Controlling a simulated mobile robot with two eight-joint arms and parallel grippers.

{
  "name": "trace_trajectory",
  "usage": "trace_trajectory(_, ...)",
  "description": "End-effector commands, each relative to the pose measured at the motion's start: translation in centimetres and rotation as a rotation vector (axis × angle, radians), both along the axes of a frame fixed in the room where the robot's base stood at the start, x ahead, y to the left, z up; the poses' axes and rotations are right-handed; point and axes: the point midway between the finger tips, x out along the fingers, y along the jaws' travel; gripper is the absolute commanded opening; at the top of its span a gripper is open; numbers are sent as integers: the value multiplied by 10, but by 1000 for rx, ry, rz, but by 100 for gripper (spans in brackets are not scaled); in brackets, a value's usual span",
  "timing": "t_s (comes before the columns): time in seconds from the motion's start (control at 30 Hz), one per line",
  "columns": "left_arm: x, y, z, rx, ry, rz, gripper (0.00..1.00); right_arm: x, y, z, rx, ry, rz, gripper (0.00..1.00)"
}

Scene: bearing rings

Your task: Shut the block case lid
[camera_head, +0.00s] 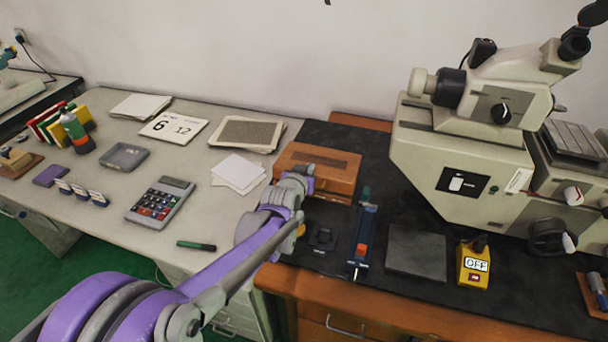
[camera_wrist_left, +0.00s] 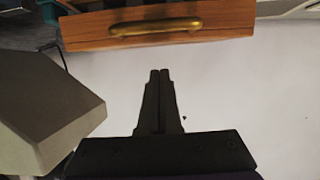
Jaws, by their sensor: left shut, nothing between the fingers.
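The block case (camera_head: 325,164) is a brown wooden box on the black mat, left of the large microscope. Its top looks flat and lowered in the head view, but my arm covers its front left part, so I cannot tell if the lid is fully shut. My left gripper (camera_head: 308,183) is at the case's front left. In the left wrist view my left gripper (camera_wrist_left: 160,72) is shut and empty, its fingers together. A wooden panel with a brass handle (camera_wrist_left: 155,28) lies just past the fingertips, apart from them. My right gripper is not in view.
The microscope (camera_head: 465,150) stands right of the case. A blue tool (camera_head: 364,240), a dark plate (camera_head: 416,252) and a yellow OFF switch box (camera_head: 473,265) lie on the black mat (camera_head: 385,160). A calculator (camera_head: 160,203) and papers lie on the grey desk at left.

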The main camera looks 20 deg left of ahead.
Motion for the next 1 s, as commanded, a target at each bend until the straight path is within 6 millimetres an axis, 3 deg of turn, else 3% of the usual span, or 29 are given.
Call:
trace_trajectory(0.07, 14, -1, -6, 1, 0, 0, 0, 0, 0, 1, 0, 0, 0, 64)
trace_trajectory(0.3, -12, 0, -30, 0, 0, 0, 0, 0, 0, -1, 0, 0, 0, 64)
trace_trajectory(0.77, -16, 0, -35, 0, 1, 0, 0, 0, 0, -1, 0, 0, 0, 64)
trace_trajectory(1.0, -24, 1, -59, 1, 2, 0, 0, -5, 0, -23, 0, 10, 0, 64)
